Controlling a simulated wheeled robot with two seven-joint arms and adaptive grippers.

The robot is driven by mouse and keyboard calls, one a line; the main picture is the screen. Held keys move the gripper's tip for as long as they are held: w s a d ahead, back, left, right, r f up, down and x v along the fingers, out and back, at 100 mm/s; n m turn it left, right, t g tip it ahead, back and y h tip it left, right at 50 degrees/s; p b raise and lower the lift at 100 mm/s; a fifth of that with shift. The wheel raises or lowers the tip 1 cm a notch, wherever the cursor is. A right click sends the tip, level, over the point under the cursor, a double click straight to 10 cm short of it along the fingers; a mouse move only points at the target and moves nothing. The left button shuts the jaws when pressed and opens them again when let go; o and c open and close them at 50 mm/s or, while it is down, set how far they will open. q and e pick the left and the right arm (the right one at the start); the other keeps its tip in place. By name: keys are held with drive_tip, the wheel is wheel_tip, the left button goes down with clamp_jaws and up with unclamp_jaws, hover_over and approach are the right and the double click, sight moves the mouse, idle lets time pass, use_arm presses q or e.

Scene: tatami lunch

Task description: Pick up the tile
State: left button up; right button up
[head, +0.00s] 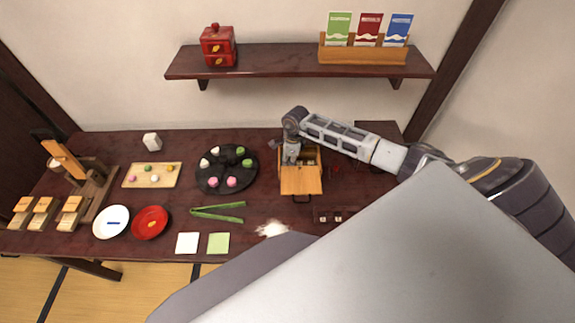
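My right gripper (291,158) points down at the left side of a small open wooden box (300,182) on the dark table. Its fingertips are small and partly hidden by the box, so I cannot tell whether they are open or hold anything. No single piece is clearly the tile. Small pale pieces (311,162) show inside the box, too small to make out. Two small pale pieces (338,219) sit on a dark holder in front of the box. A white square (187,243) and a green square (218,243) lie at the front edge. My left gripper is not in view.
A round black tray (226,186) with colored sweets stands left of the box. Green tongs (218,211), a red plate (150,222) and a white plate (111,222) lie farther left. A shelf (280,64) hangs above. My own grey body covers the lower right.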

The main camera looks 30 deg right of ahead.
drive_tip(key=shift+c, duration=0.4)
drive_tip(key=shift+c, duration=1.2)
wheel_tip(320, 180, up, 10)
drive_tip(key=b, duration=0.1)
idle(0.3)
